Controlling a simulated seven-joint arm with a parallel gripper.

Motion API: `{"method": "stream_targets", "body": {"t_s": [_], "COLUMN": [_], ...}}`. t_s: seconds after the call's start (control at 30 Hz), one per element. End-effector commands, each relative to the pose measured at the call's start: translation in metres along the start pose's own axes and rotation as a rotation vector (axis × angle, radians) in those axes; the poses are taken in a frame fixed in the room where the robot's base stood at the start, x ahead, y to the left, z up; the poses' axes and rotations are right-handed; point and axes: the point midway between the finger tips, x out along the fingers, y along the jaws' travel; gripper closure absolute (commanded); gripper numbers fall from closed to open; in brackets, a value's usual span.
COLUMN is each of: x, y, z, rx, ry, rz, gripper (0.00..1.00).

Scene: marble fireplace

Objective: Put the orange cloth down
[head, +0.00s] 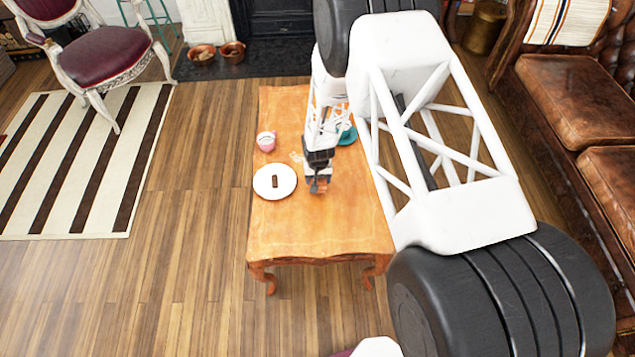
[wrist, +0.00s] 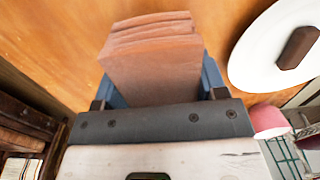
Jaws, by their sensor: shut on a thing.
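My gripper (head: 319,184) is over the wooden table (head: 315,235), to the right of a white plate. It is shut on a folded orange cloth (wrist: 152,60), which looks brownish-orange with stacked layers in the wrist view. The cloth sticks out past the blue fingers, over the table's orange-brown surface. In the head view only a small bit of the cloth shows below the fingertips. I cannot tell whether the cloth touches the table.
The white plate (head: 264,187) holds a small dark brown block (head: 275,181). A pink cup (head: 266,141) stands behind it, and a teal dish (head: 346,133) is at the back right. The table's front part is clear. A leather sofa (head: 578,100) stands at right.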

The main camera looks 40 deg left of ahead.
Motion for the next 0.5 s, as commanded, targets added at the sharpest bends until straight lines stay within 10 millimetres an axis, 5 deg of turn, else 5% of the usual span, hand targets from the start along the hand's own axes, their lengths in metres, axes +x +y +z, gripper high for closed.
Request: {"method": "stream_targets", "body": {"t_s": [0.5], "x": [0.035], "y": [-0.001], "z": [-0.007], "rx": [0.000], "ry": [0.000], "rz": [0.000], "gripper": [0.60]}}
